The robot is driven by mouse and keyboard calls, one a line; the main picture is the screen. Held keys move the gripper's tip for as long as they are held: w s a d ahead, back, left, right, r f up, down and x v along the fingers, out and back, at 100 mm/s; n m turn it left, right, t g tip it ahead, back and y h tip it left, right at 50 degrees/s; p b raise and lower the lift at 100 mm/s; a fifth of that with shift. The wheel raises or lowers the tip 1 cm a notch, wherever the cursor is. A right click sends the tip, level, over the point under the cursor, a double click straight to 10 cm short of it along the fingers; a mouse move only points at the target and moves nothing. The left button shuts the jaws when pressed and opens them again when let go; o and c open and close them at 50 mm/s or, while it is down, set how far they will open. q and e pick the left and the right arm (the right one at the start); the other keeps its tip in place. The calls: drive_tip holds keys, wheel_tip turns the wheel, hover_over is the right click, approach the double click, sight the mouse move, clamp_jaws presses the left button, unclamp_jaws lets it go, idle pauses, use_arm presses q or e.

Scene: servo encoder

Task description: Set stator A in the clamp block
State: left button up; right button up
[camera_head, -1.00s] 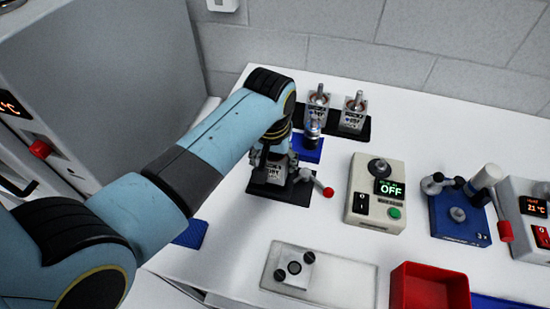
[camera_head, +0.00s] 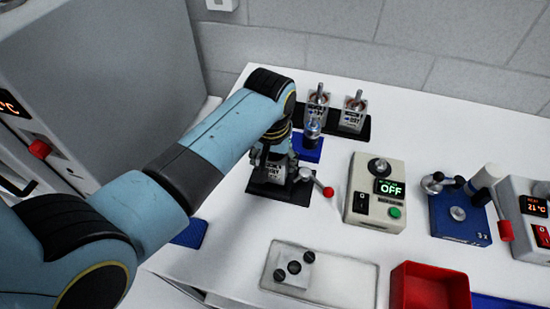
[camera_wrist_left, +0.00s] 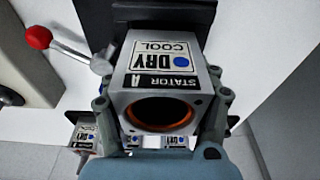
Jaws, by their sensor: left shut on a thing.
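Stator A (camera_wrist_left: 165,65) is a grey square housing with a "DRY COOL" label and a round copper-lined bore, seen in the left wrist view. My left gripper (camera_wrist_left: 161,105) is shut on it, with one finger on each side. In the head view my left gripper (camera_head: 270,158) is at the black clamp block (camera_head: 282,191), and the stator shows below the fingers. The clamp lever with its red knob (camera_head: 328,192) points to the right; the knob also shows in the wrist view (camera_wrist_left: 38,37). The stator's underside is hidden, so I cannot tell whether it is fully seated. My right gripper is out of view.
Two more motor units (camera_head: 354,111) stand on a black tray behind. A blue stand (camera_head: 307,150) with a metal part is close behind my gripper. A beige control box (camera_head: 376,207) reading OFF, a blue fixture (camera_head: 459,216) and a red bin (camera_head: 428,285) lie to the right.

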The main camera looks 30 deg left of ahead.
use_arm(q)
drive_tip(key=shift+f, duration=0.5)
drive_tip(key=shift+f+b, duration=0.25)
drive_tip(key=shift+b, duration=0.05)
drive_tip(key=shift+f, duration=0.25)
drive_tip(key=shift+r+p, duration=0.35)
drive_tip(key=shift+p, duration=0.05)
drive_tip(key=shift+f, duration=0.2)
idle(0.7)
drive_tip(key=shift+f, duration=0.1)
idle(1.1)
